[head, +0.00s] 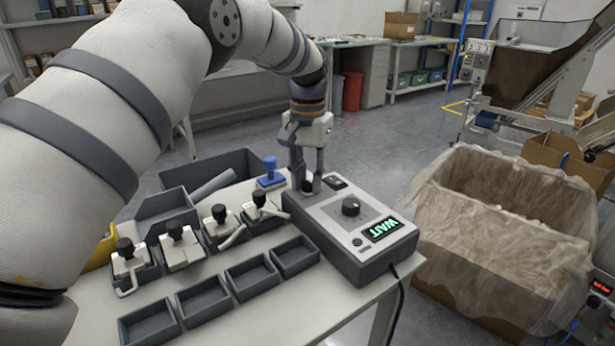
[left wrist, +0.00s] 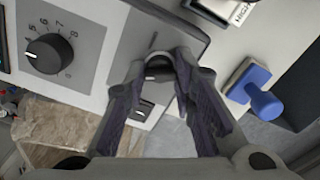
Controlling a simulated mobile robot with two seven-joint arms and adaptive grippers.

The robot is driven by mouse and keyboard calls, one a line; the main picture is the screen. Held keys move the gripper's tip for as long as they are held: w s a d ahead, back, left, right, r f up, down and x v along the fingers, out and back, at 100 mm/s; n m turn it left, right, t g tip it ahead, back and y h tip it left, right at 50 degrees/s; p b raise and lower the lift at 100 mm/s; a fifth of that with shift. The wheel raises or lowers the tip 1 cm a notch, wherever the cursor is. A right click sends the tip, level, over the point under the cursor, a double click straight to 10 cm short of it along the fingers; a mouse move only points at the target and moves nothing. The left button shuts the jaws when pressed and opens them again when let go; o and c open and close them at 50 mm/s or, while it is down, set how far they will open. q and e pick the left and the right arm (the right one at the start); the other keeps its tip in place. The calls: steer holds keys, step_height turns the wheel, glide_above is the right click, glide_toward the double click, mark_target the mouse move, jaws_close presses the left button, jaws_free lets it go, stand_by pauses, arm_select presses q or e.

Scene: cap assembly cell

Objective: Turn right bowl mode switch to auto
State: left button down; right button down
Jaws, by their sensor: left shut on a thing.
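A grey control box (head: 327,226) stands at the right end of the table. It has a large black dial (head: 350,206) and a lit green display (head: 381,229) that reads WAIT upside down. My left gripper (head: 308,186) points down at the far end of the box, shut on a small dark knob there. In the left wrist view the fingertips close around this small dark knob (left wrist: 158,73), which they mostly hide. A short line is marked beside it. The numbered dial (left wrist: 48,53) is to its left. I cannot read a mode label or the knob's setting. My right gripper is not in view.
A blue-handled stamp (head: 270,172) stands close beside my left gripper. Several toggle clamps (head: 180,248) and small dark trays (head: 204,300) fill the table's left and front. A lined carton (head: 470,285) stands right of the table. A feeder hopper (head: 535,70) is farther back.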

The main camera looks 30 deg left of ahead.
mark_target(308, 181)
arm_select(q)
steer(key=shift+n, duration=1.9)
steer(key=c, duration=1.3)
jaws_free()
step_height(308, 181, up, 12)
steer(key=shift+f, duration=0.1)
